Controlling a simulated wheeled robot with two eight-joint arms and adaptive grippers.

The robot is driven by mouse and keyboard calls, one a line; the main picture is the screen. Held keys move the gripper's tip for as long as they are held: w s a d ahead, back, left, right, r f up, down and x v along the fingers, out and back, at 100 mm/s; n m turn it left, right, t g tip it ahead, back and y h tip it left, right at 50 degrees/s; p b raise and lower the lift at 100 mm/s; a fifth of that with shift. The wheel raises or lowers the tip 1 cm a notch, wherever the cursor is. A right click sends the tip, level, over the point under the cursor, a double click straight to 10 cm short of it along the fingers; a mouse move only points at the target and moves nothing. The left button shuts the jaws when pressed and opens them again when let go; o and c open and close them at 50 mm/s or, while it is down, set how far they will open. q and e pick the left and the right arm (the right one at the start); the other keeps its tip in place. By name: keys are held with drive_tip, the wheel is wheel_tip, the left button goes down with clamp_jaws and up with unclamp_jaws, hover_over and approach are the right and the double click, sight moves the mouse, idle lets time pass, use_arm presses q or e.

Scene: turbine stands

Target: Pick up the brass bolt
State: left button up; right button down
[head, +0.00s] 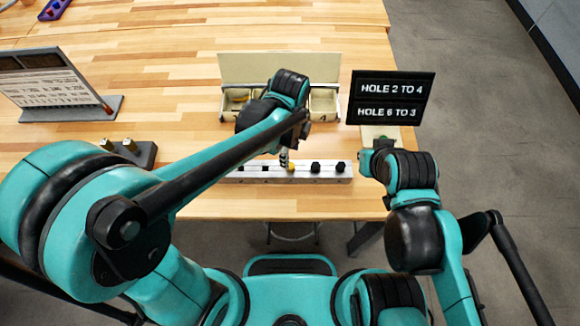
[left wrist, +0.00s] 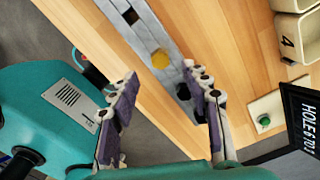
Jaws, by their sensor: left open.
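The brass bolt (head: 291,167) stands in the pale block (head: 228,177) with a row of holes, near the front edge of the table. In the left wrist view its yellow head (left wrist: 160,59) shows on the block (left wrist: 172,38), between and slightly beyond my finger tips. My left gripper (head: 284,157) is over the block beside the bolt; in the left wrist view (left wrist: 160,75) its fingers are spread and hold nothing. Two black bolts (head: 315,167) (head: 340,167) stand to the right in the block. My right gripper's fingers are hidden or out of sight.
A black sign (head: 391,98) reads "HOLE 2 TO 4" and "HOLE 6 TO 3". A green button (left wrist: 264,121) sits below it. Cream bins (head: 325,104) stand behind the block. A dark stand with brass pieces (head: 129,146) and a panel (head: 45,90) are at left.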

sight(290, 170)
use_arm(q)
wheel_tip(290, 170, down, 6)
drive_tip(key=shift+b, duration=0.9)
clamp_jaws()
